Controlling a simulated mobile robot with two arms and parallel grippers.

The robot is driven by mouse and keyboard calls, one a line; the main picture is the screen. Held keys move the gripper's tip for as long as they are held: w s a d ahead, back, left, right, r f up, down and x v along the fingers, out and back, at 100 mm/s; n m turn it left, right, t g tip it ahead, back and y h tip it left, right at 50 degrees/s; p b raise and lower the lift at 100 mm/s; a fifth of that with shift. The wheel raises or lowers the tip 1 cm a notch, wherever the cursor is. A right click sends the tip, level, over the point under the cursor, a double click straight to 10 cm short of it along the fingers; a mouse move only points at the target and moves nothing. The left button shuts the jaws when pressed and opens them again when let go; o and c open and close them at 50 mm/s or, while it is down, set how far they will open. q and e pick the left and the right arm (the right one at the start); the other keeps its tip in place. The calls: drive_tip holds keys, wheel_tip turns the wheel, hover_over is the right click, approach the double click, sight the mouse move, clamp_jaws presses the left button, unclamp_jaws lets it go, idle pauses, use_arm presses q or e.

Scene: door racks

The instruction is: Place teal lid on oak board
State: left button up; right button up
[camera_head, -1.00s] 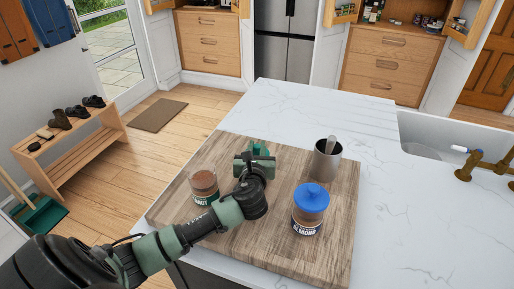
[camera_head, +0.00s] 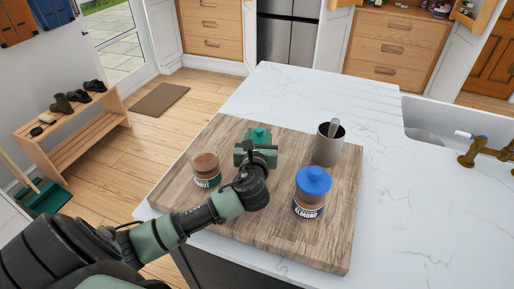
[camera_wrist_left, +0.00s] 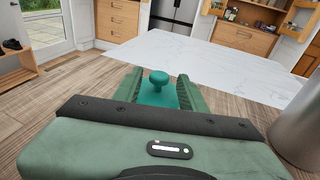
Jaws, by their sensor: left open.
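The teal lid (camera_head: 261,133) with its round knob is at the back of the oak board (camera_head: 320,240). In the left wrist view the lid (camera_wrist_left: 158,92) sits between the two green fingers and appears to rest on the board. My left gripper (camera_head: 257,150) is open around it; it also shows in the left wrist view (camera_wrist_left: 160,96). The gripper partly hides the lid in the head view, and contact at the fingers cannot be told. My right gripper is not in view.
An open jar with brown contents (camera_head: 205,168) stands left of my gripper. A blue-lidded almond jar (camera_head: 311,190) stands to the right, with a grey cup holding a utensil (camera_head: 327,146) behind it. The white counter (camera_head: 420,200) to the right is clear up to the sink.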

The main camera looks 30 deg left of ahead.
use_arm(q)
drive_tip(key=b+v, duration=0.1)
drive_tip(key=v, duration=0.8)
drive_tip(key=shift+s, duration=0.1)
